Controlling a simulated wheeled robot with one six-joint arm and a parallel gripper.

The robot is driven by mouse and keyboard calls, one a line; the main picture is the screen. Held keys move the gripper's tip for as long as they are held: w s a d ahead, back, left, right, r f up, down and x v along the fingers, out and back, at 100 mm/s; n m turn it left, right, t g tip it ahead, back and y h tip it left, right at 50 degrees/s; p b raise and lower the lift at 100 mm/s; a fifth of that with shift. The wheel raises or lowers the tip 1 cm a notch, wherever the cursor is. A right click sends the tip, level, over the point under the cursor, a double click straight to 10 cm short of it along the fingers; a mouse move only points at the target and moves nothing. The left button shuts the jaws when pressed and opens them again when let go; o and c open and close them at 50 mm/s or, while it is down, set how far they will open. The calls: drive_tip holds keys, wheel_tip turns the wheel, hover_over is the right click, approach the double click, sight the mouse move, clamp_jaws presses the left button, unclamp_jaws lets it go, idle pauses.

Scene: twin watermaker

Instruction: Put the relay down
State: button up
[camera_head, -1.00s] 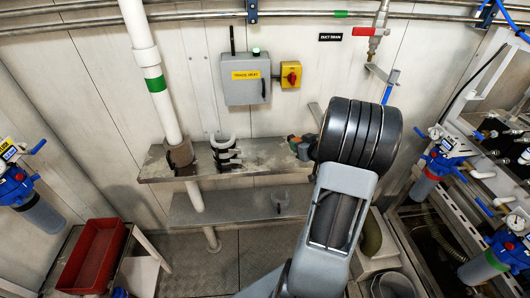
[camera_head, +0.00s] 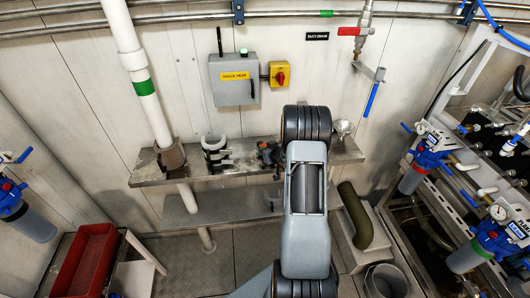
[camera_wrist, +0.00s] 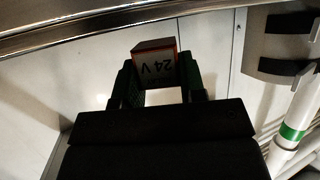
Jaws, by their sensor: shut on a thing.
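In the wrist view my gripper (camera_wrist: 155,85) is shut on the relay (camera_wrist: 155,66), a small block with a pale face lettered "24 V", upside down in this view. Its dark top edge and reddish-orange side show between the two green fingers. In the head view my arm stands in front of the upper wall shelf (camera_head: 235,162). I cannot clearly make out the relay or the fingers there. Whether the relay touches any surface cannot be told.
The shelf carries a pale clamp-like fitting (camera_head: 215,153) and a metal fitting (camera_head: 342,127). A white pipe (camera_head: 139,75) passes its left end. A grey box labelled trace heat (camera_head: 233,79) hangs above. A red tray (camera_head: 86,262) stands lower left. Blue-topped filter housings stand right.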

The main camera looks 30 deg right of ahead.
drive_tip(key=shift+f, duration=0.75)
drive_tip(key=shift+f, duration=0.2)
drive_tip(key=o, duration=1.1)
drive_tip(key=shift+r, duration=0.1)
